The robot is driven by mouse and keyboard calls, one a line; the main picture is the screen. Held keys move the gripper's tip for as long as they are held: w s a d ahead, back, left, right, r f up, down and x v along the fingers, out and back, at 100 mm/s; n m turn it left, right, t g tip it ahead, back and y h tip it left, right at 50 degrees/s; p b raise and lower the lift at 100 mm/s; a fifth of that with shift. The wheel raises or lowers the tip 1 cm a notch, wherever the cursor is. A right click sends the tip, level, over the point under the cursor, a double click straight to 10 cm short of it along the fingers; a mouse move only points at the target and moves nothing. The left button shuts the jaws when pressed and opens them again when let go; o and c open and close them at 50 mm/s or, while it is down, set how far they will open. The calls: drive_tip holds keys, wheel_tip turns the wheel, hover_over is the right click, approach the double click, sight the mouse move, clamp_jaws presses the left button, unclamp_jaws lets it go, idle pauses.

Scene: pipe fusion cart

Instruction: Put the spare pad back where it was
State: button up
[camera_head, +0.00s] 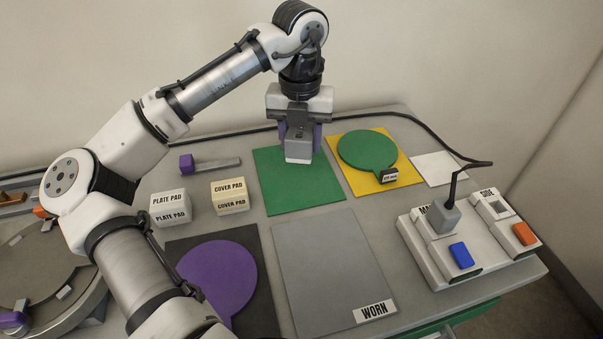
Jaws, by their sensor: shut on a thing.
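My gripper (299,140) points down over the green mat (275,190) at the back middle of the table. It is shut on a pale grey-white block (298,155), held between purple fingers. No label shows on this block, so I cannot tell whether it is the spare pad. I also cannot tell whether it touches the mat. Two other pads stand on the table to the left: a white block marked PLATE PAD (170,205) and a cream block marked COVER PAD (230,195).
A yellow mat (403,184) bears a green paddle-shaped plate (368,150). A grey mat marked WORN (325,260) and a dark mat with a purple paddle (215,270) lie in front. A switch box (420,245) with a cable stands right. A purple-ended bar (215,163) lies behind the pads.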

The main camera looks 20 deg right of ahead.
sight(301, 186)
wheel_tip(301, 186, down, 10)
drive_tip(key=shift+r+p, duration=0.1)
drive_tip(key=shift+p, duration=0.3)
drive_tip(key=o, duration=1)
drive_tip(key=shift+c, duration=0.2)
wheel_tip(301, 186, up, 12)
drive_tip(key=shift+r+b, duration=0.1)
drive_tip(key=shift+b, duration=0.75)
